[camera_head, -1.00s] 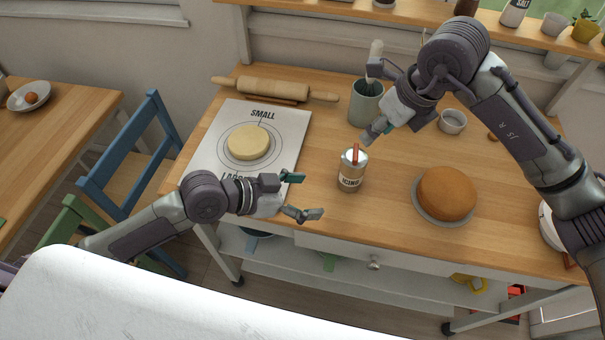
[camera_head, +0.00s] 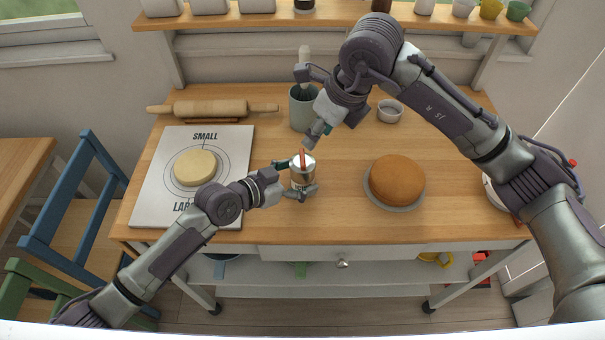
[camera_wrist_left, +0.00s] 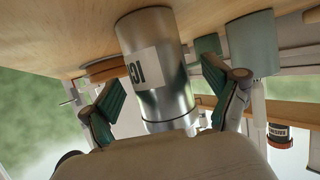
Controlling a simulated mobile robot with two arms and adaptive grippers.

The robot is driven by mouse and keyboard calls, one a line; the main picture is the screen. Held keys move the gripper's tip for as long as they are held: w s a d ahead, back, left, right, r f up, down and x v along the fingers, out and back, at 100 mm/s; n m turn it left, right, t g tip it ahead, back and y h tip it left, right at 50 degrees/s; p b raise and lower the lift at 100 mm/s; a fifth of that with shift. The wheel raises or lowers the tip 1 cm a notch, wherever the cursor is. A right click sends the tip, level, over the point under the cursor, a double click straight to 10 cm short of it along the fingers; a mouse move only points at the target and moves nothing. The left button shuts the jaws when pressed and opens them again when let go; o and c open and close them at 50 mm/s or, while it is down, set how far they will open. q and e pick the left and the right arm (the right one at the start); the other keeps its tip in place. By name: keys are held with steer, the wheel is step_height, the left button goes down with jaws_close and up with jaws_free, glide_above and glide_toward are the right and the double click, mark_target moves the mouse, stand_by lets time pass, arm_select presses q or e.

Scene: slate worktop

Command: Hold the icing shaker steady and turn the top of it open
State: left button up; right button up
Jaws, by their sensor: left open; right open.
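The icing shaker (camera_head: 303,171), a shiny metal can with a red bar across its top (camera_head: 303,158), stands upright on the wooden worktop. My left gripper (camera_head: 297,180) is open, with its fingers on either side of the shaker's body. In the left wrist view the can (camera_wrist_left: 172,75), with part of its white label showing, lies between the two green-padded fingers (camera_wrist_left: 165,100), and small gaps seem to remain. My right gripper (camera_head: 308,106) is open and empty above and behind the shaker, one finger close to its top.
An orange-brown cake (camera_head: 397,180) sits on a plate to the right. A white board (camera_head: 151,190) with a dough round lies left, a rolling pin (camera_head: 215,108) behind it.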

arm_select(q)
steer(key=shift+x, duration=0.8)
steer(key=shift+c, duration=0.2)
